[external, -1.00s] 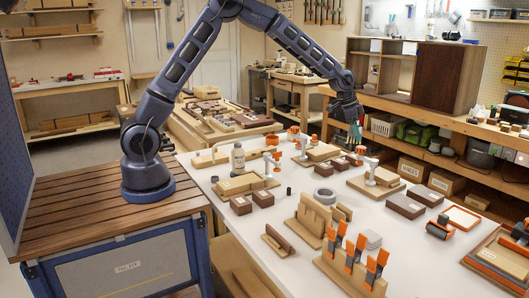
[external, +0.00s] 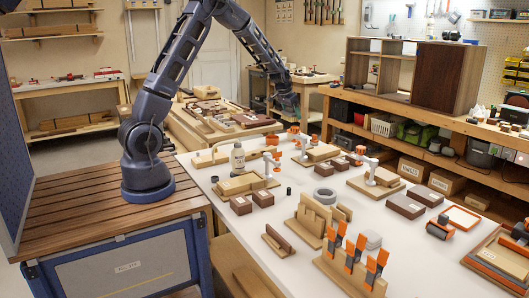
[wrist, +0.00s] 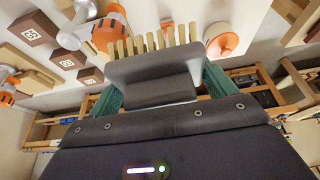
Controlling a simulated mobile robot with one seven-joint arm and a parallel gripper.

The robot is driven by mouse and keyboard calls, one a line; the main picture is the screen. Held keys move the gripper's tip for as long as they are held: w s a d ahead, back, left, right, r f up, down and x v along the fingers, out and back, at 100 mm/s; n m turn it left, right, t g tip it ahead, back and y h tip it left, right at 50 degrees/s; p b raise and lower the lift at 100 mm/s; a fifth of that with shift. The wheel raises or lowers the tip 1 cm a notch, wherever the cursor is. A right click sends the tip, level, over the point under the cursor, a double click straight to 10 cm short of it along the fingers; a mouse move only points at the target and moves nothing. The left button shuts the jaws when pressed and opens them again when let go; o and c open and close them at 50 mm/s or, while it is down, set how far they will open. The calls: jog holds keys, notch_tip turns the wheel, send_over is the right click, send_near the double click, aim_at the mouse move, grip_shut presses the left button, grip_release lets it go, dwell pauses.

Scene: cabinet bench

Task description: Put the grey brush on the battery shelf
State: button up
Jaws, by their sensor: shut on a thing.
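The grey brush (wrist: 153,68) with tan bristles is between the green fingers of my gripper (wrist: 152,92) in the wrist view. The fingers are shut on its grey body, and the bristles point to the top of the picture. In the external view my gripper (external: 289,110) is raised near the far end of the white table; the brush is too small to make out there. A wooden cabinet (external: 416,75) with open compartments and a dark brown front stands on the back bench, to the right of my gripper. I cannot tell which shelf is the battery shelf.
The white table (external: 318,236) carries clamps, brown boxes, wooden blocks and a bottle (external: 238,159). A wooden bench (external: 418,143) with bins on its lower shelf runs along the right. A low table with wood pieces (external: 213,120) stands behind the white table.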

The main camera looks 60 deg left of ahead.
jog(key=s+a+r+n+g+y, duration=0.1)
jog(key=s+a+n, duration=0.2)
jog(key=s+a, duration=0.55)
jog(key=s+a+r+n+y, duration=0.1)
jog(key=s+a+n, duration=0.25)
jog(key=a, duration=0.95)
jog(key=s+a+n+g+y, duration=0.1)
jog(key=s+a+n, duration=0.2)
jog(key=s+a, duration=0.6)
jog(key=s+a+r+n+g+y, duration=0.15)
jog(key=s+a+n, duration=0.25)
jog(key=s+a, duration=0.8)
jog(key=s+a+r+n+g, duration=0.1)
jog(key=s+a+r+n, duration=0.45)
jog(key=s, duration=0.95)
jog(key=shift+m, duration=0.6)
jog(key=f, duration=1.4)
jog(key=a+f, duration=0.1)
jog(key=f, duration=1.3)
jog(key=a+f, duration=0.1)
jog(key=f, duration=1.4)
jog(key=shift+s, duration=0.15)
jog(key=shift+f, duration=0.1)
jog(key=o, duration=0.9)
